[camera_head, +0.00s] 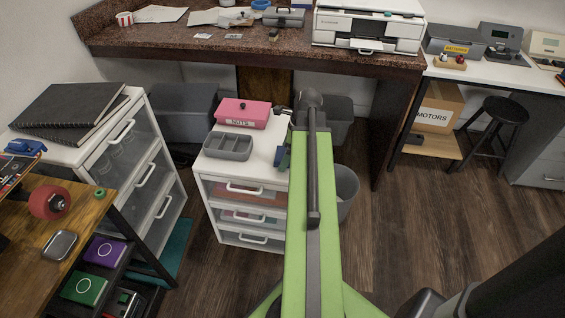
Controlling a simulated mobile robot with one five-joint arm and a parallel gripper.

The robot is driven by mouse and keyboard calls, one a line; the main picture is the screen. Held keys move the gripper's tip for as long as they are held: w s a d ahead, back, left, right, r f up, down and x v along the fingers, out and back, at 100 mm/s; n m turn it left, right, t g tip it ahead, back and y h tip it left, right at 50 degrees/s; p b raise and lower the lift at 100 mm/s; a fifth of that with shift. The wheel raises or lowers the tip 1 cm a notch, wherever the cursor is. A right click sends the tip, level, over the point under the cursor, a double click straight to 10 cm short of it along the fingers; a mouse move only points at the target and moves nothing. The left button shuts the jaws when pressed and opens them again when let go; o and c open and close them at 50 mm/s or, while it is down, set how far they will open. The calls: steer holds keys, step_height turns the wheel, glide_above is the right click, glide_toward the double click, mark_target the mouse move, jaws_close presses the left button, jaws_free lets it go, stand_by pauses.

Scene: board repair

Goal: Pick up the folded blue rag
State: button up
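My green arm runs up the middle of the view and ends in a dark joint over the white drawer unit (242,187). A small dark part, perhaps of my gripper (282,111), shows left of that joint; its fingers are not clear. I cannot tell whether it is open or shut. A small blue item (283,158) shows at the right edge of the unit's top, mostly hidden behind my arm. It may be the folded blue rag, but too little shows to be sure.
The unit's top also bears a pink NUTS box (242,112) and a grey divided tray (228,146). A grey bin (347,188) stands right of my arm. The dark countertop (200,46) is behind. Wooden floor at right is mostly clear before the black stool (497,112).

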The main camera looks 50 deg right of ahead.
mark_target(281, 154)
steer(key=c, duration=1.3)
steer(key=shift+o, duration=0.2)
steer(key=shift+r, duration=0.15)
step_height(281, 154, up, 4)
steer(key=p, duration=0.4)
steer(key=shift+r, duration=0.1)
steer(key=s+d+r+p, duration=0.2)
steer(key=d+r+p, duration=0.4)
steer(key=d, duration=0.5)
steer(key=shift+d+r+p, duration=0.25)
steer(key=shift+r+p, duration=0.05)
steer(key=shift+p, duration=0.2)
